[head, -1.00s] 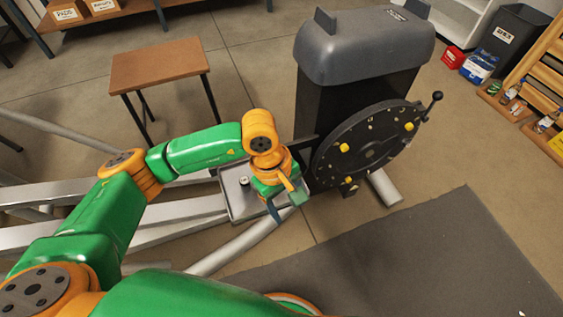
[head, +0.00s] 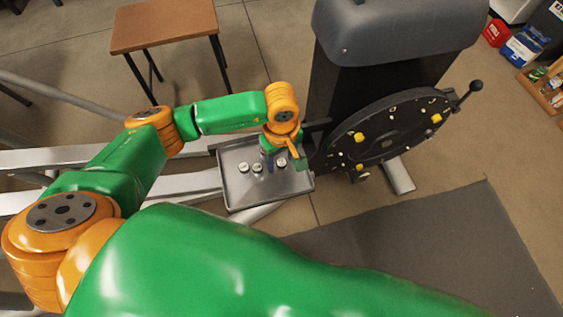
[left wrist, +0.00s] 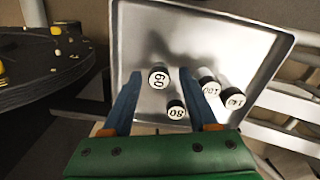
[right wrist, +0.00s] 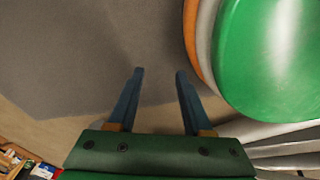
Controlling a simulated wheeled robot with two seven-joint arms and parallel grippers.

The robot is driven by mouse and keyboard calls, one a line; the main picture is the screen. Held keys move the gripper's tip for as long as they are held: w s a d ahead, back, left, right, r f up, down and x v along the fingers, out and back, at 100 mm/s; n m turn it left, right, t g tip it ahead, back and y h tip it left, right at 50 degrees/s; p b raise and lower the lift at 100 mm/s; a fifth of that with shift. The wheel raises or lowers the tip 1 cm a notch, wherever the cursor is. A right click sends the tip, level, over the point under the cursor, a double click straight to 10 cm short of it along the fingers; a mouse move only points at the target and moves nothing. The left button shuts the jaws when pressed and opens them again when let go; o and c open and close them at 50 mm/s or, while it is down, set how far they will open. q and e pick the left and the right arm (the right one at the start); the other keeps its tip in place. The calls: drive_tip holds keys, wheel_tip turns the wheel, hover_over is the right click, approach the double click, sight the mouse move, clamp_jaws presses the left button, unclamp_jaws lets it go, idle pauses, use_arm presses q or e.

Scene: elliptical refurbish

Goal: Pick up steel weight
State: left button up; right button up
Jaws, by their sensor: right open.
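Several small steel weights with white numbered tops stand in a grey metal tray (head: 235,195). In the left wrist view, the one marked 60 (left wrist: 159,77) lies between my left fingertips in the picture, with one marked 80 (left wrist: 176,110) nearer the palm. Two more weights (left wrist: 209,86) (left wrist: 233,98) are to the right, their numbers hard to read. My left gripper (head: 285,160) is over the tray's right part, its fingers apart and empty; its height above the weights is unclear. My right gripper (right wrist: 160,72) is open and empty above the grey mat.
The elliptical's black disc (head: 388,140) with yellow knobs and its grey-topped housing (head: 400,35) stand right of the tray. A wooden stool (head: 165,25) is behind. Metal frame rails (head: 80,160) run left of the tray. A dark mat (head: 430,240) covers floor at the front right.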

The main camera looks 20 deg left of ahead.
use_arm(q)
clamp_jaws()
drive_tip(key=shift+r, duration=0.15)
